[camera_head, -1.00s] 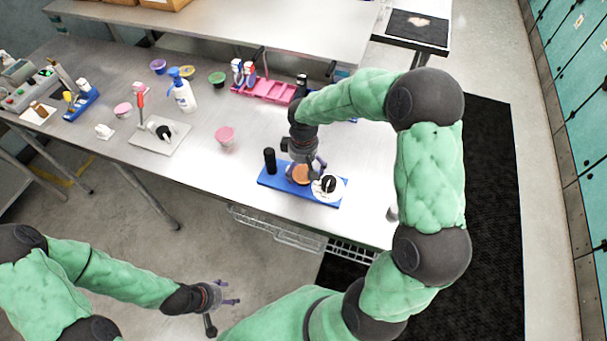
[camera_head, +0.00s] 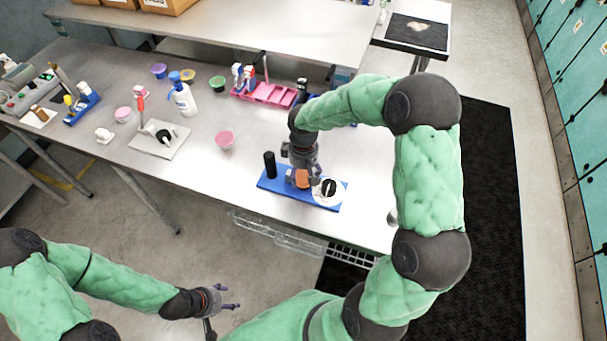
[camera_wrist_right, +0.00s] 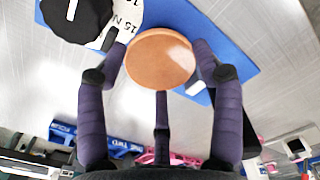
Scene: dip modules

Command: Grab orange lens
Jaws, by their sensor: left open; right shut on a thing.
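The orange lens (camera_wrist_right: 160,58) is a flat round disc. In the right wrist view it sits between the fingers of my right gripper (camera_wrist_right: 160,65), which is shut on it. In the head view the orange lens (camera_head: 303,179) shows at my right gripper (camera_head: 303,173), over the blue tray (camera_head: 272,185). I cannot tell whether the lens touches the tray. The tray also shows in the right wrist view (camera_wrist_right: 228,42). My left gripper (camera_head: 229,298) is open and empty, below the table's front edge on the left.
A white dial with a black knob (camera_head: 328,189) sits on the tray, right of the lens. A black cylinder (camera_head: 270,164) stands at its left. A pink bowl (camera_head: 225,140), a white bottle (camera_head: 184,96) and a pink rack (camera_head: 265,92) are further back. Table right of the tray is clear.

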